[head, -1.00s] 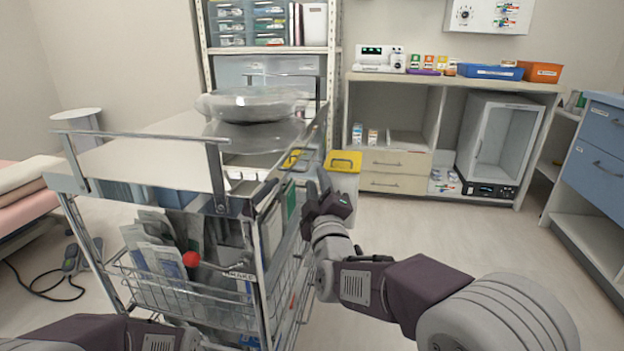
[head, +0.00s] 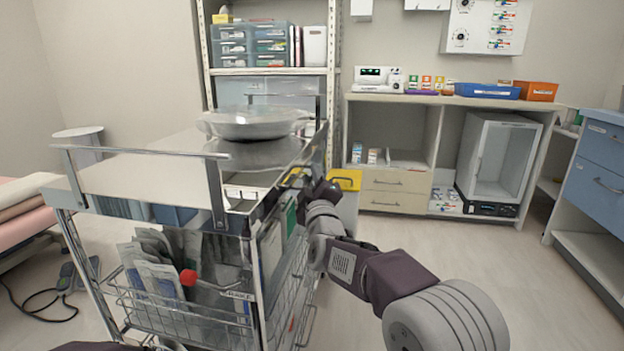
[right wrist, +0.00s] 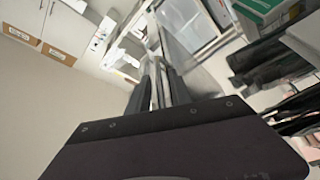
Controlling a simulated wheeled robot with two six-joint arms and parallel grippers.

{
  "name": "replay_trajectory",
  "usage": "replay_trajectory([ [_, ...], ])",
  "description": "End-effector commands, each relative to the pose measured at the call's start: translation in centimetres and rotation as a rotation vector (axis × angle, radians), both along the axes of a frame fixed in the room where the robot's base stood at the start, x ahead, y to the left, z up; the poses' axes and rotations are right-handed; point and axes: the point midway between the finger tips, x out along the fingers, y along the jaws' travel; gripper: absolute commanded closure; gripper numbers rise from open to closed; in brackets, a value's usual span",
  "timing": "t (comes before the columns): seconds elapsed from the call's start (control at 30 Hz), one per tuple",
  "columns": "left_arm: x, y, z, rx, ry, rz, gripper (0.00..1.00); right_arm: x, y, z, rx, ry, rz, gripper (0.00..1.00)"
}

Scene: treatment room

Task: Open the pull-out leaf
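The steel trolley (head: 150,178) stands left of centre with a pale top. I cannot clearly pick out the pull-out leaf; a metal edge (head: 280,187) runs along the trolley's right side, just below the top. My right gripper (head: 322,188) is at this right side, near the far end of the edge, its fingertips mostly hidden. In the right wrist view its dark fingers (right wrist: 159,85) point at the trolley, with bright metal strips showing between them. I cannot tell whether they grip these strips. My left gripper is out of view.
A covered round basin (head: 252,124) stands on the trolley top, and a wire basket (head: 180,310) with packets hangs below. A yellow-lidded bin (head: 345,181) stands just beyond my right gripper. Open floor (head: 450,255) lies to the right, before the cabinets.

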Motion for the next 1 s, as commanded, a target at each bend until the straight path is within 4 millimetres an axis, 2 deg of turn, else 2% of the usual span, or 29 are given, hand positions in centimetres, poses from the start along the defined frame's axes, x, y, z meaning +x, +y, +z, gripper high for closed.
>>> replay_trajectory([
  [0.03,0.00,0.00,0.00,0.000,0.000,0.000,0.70,-0.01,0.01,0.00,0.000,0.000,0.000,0.92],
  [0.07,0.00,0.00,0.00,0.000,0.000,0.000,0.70,-0.01,0.01,0.00,0.000,0.000,0.000,1.00],
  [1.0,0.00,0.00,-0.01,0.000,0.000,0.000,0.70,-0.03,0.04,-0.05,0.000,0.001,0.001,1.00],
])
